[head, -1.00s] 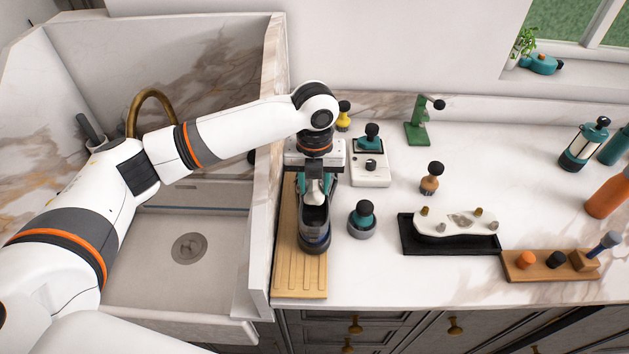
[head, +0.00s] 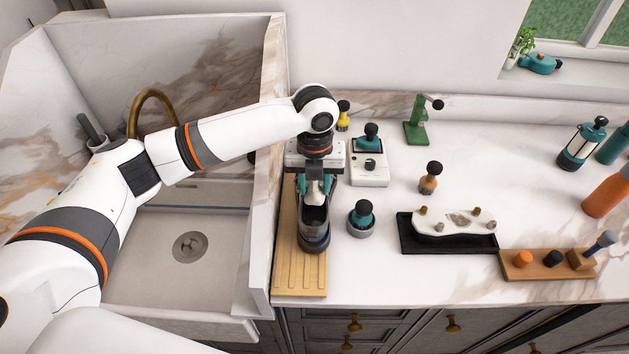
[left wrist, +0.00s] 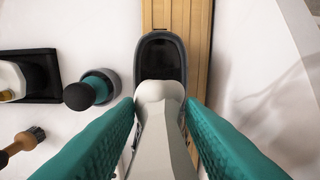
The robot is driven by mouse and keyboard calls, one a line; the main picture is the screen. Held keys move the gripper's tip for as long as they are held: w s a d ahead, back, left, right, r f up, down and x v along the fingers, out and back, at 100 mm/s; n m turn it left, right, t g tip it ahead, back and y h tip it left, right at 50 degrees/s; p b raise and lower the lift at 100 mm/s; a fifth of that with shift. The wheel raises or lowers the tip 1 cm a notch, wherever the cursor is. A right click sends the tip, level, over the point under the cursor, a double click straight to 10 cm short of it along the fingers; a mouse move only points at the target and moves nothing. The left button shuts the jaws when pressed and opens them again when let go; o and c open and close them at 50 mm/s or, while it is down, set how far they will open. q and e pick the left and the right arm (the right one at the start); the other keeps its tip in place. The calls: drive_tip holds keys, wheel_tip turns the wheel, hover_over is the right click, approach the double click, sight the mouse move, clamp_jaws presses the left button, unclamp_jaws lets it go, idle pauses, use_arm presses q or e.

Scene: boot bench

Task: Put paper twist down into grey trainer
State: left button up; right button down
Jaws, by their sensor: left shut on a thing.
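The grey trainer (head: 314,230) stands on a grooved wooden board (head: 288,283), its dark opening facing up. It also shows in the left wrist view (left wrist: 161,58). My left gripper (head: 315,186) has teal fingers and points down at the far end of the trainer. It is shut on the pale paper twist (head: 315,190). In the left wrist view (left wrist: 160,102) the rounded end of the twist (left wrist: 160,92) overlaps the near edge of the opening. I cannot tell how far down it reaches. My right gripper is not in view.
A teal-topped jar (head: 362,217) stands close right of the trainer. Further right are a brush (head: 430,178), a black tray (head: 450,246) and a wooden block with knobs (head: 520,270). The sink's raised side wall (head: 264,215) is close on the left.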

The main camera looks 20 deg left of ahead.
use_arm(q)
drive_tip(key=shift+f+b, duration=0.55)
drive_tip(key=shift+f, duration=1.6)
drive_tip(key=o, duration=1)
drive_tip(key=shift+c, duration=0.2)
wheel_tip(320, 180, up, 5)
drive_tip(key=p, duration=0.5)
drive_tip(key=shift+f, duration=0.2)
wheel_tip(320, 180, up, 3)
drive_tip(key=shift+f+p, duration=0.2)
drive_tip(key=shift+p, duration=0.95)
drive_tip(key=shift+r, duration=0.9)
